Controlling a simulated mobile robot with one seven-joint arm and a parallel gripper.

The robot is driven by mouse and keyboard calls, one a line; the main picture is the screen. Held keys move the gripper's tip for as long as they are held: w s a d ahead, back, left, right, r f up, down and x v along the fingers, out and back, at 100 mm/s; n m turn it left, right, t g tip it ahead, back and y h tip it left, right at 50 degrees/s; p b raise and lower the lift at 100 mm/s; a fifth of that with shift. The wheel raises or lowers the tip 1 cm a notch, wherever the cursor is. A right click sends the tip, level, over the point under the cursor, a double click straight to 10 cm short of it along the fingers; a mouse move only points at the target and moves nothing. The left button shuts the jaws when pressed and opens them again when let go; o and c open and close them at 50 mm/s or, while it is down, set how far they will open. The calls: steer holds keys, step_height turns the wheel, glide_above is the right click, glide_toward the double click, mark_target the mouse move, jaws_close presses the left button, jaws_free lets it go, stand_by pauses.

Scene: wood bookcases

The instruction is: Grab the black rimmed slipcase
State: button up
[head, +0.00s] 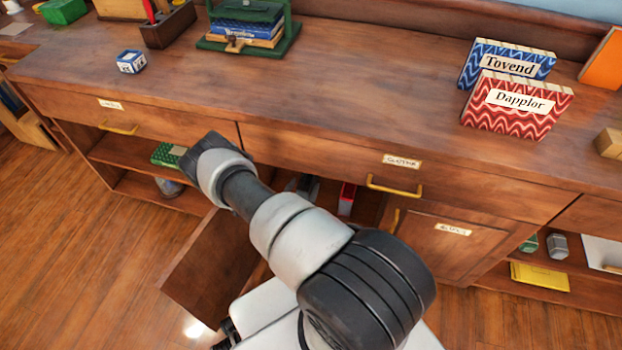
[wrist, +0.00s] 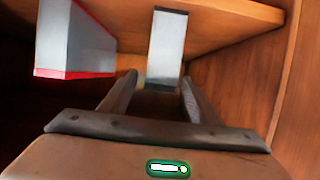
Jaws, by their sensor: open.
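In the wrist view, a slipcase with a pale grey face and a dark rim (wrist: 167,45) stands ahead, centred between my fingers. Its near end is at about the fingertips; I cannot tell whether they touch it. My gripper (wrist: 158,84) is open, with one finger on each side and nothing held. A red-rimmed slipcase (wrist: 78,45) stands to its left, outside the fingers. In the head view my arm hides my gripper. The red-rimmed slipcase (head: 347,199) shows in the open cabinet, and a dark grey shape beside it is mostly hidden.
The cabinet's open door (head: 213,262) swings out beside my arm. A wood panel (wrist: 285,90) closes in on the right in the wrist view. The countertop (head: 300,95) above holds a blue book (head: 485,62), a red book (head: 515,118) and a small blue box (head: 131,62).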

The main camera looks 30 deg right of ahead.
steer(key=b+x, duration=0.2)
steer(key=x, duration=0.5)
steer(key=shift+w+d+f, duration=0.15)
steer(key=shift+f, duration=0.05)
steer(key=shift+c, duration=0.2)
steer(key=c, duration=1.1)
steer(key=shift+c, duration=0.3)
steer(key=shift+r, duration=0.25)
